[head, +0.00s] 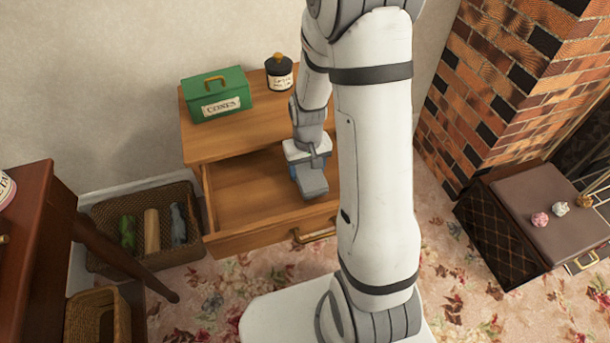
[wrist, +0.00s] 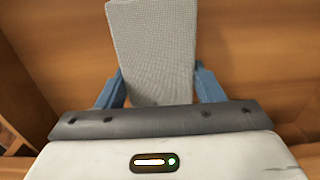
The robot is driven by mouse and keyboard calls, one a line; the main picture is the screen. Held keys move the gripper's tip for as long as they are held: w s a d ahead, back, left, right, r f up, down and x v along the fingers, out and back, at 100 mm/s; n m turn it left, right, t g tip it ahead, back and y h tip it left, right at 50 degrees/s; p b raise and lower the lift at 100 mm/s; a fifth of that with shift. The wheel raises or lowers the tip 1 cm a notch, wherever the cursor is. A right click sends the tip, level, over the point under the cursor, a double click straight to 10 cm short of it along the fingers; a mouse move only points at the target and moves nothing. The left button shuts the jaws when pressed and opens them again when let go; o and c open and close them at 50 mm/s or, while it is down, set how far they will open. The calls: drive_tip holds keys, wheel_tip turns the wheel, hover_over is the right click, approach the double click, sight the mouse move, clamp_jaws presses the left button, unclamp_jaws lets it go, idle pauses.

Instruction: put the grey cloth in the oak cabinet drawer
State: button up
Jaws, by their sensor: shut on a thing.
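The oak cabinet (head: 190,142) stands against the wall, with its drawer (head: 240,190) pulled open. My gripper (head: 308,190) is over the right part of the open drawer, partly hidden behind my own arm. In the wrist view my gripper (wrist: 160,92) has its two blue fingers on either side of the grey cloth (wrist: 152,45), which it is shut on. The wood of the drawer fills the view behind the cloth.
A wicker basket (head: 110,205) with several items sits left of the drawer. A dark red table (head: 35,250) is at far left. A brown chest (head: 520,195) stands at right.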

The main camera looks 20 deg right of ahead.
drive_tip(key=shift+f, duration=1.1)
drive_tip(key=shift+f, duration=0.1)
drive_tip(key=shift+f+b, duration=0.15)
drive_tip(key=shift+b, duration=0.2)
drive_tip(key=o, duration=1)
drive_tip(key=shift+c, duration=0.2)
